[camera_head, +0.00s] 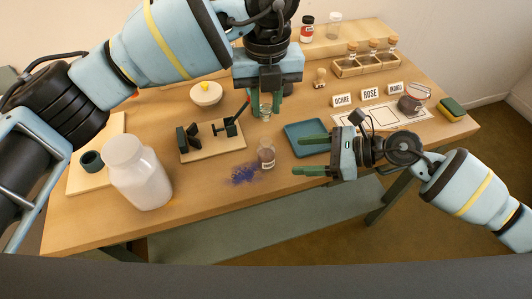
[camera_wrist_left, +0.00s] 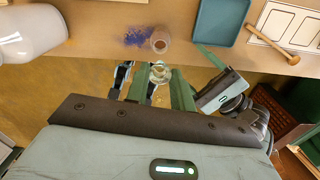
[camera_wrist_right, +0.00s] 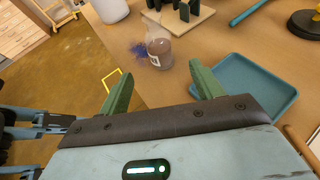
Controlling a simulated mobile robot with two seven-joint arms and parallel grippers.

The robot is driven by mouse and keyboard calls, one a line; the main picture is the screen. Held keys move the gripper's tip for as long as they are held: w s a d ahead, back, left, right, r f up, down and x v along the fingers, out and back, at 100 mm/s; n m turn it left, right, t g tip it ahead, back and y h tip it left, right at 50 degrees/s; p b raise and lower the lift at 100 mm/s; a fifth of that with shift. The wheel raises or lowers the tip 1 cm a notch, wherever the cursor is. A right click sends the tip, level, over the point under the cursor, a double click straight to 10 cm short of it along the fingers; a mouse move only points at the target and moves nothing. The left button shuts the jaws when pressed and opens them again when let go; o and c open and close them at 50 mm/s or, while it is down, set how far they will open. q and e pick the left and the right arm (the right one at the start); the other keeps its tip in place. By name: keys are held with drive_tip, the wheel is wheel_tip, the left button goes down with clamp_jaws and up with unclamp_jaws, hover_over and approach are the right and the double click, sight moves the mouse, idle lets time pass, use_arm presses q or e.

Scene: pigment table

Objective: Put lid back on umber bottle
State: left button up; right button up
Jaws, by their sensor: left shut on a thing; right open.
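The umber bottle (camera_head: 266,154) is a small clear jar with brownish contents, standing upright near the table's front edge. It also shows in the left wrist view (camera_wrist_left: 160,41) and the right wrist view (camera_wrist_right: 159,52). My left gripper (camera_head: 267,100) is shut on a small, clear, glass-like piece that looks like the lid (camera_wrist_left: 158,74). In the head view it is above the bottle in the picture, and the two appear apart. My right gripper (camera_head: 312,155) is open and empty, to the right of the bottle, with its fingers pointing towards it.
Purple powder (camera_head: 240,174) lies beside the bottle. A blue tray (camera_head: 296,131) is near my right fingers. A board with black stands (camera_head: 222,153) and a white jug (camera_head: 140,178) are to the left. Corked jars in a rack (camera_head: 348,69) stand at the back.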

sight(260, 158)
drive_tip(key=x, duration=1.2)
drive_tip(key=shift+r, duration=0.1)
clamp_jaws()
use_arm(q)
drive_tip(key=shift+f, duration=2.5)
